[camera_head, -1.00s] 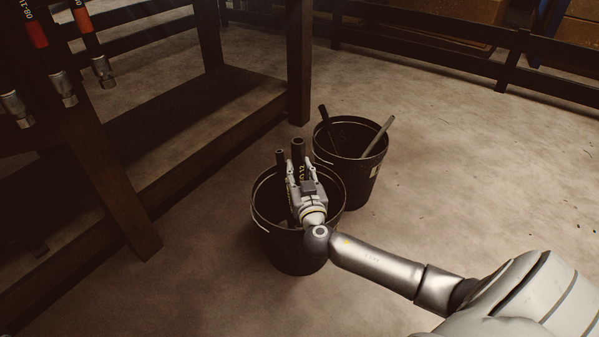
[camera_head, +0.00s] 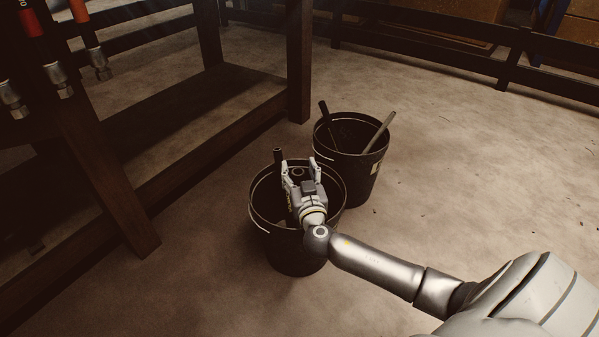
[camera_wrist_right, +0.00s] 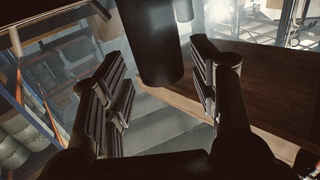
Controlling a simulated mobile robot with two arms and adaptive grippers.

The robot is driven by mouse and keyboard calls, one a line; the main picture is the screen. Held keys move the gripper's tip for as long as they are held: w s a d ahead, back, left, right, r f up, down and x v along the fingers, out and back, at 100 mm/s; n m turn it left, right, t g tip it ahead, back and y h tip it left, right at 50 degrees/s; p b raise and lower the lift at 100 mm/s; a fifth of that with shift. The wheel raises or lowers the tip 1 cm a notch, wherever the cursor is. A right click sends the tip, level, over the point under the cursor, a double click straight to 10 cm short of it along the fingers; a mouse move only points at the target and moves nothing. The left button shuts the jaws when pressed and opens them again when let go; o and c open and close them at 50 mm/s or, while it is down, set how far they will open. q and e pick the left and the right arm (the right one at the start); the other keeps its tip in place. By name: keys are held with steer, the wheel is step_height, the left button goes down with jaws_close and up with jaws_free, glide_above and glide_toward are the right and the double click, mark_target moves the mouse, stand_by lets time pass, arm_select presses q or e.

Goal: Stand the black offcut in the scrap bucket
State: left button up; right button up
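A dark front bucket (camera_head: 290,250) stands on the floor. My right gripper (camera_head: 299,166) is over it, tilted down at the far rim, with its fingers spread. The open end of a black offcut (camera_head: 297,172) shows low between the fingers; its lower part is hidden by the gripper and bucket. A second thin dark tube (camera_head: 278,157) stands up from the same bucket, left of the fingers. In the right wrist view, the fingers (camera_wrist_right: 158,68) are wide apart, with a dark tube (camera_wrist_right: 160,45) between them and gaps on both sides. My left gripper is out of view.
A second dark bucket (camera_head: 363,180) with a pale label stands behind to the right, holding a dark piece (camera_head: 328,122) and a greyish piece (camera_head: 379,130). A wooden bench (camera_head: 185,125) stands at left, with hoses with metal fittings (camera_head: 58,78) near it. Floor at right is clear.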

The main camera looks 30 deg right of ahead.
steer(key=shift+s+a+f, duration=0.1)
steer(key=shift+s+f, duration=0.05)
steer(key=shift+s+a, duration=0.1)
steer(key=shift+s, duration=0.1)
steer(key=v, duration=1.1)
steer(key=shift+s, duration=0.15)
stand_by(0.5)
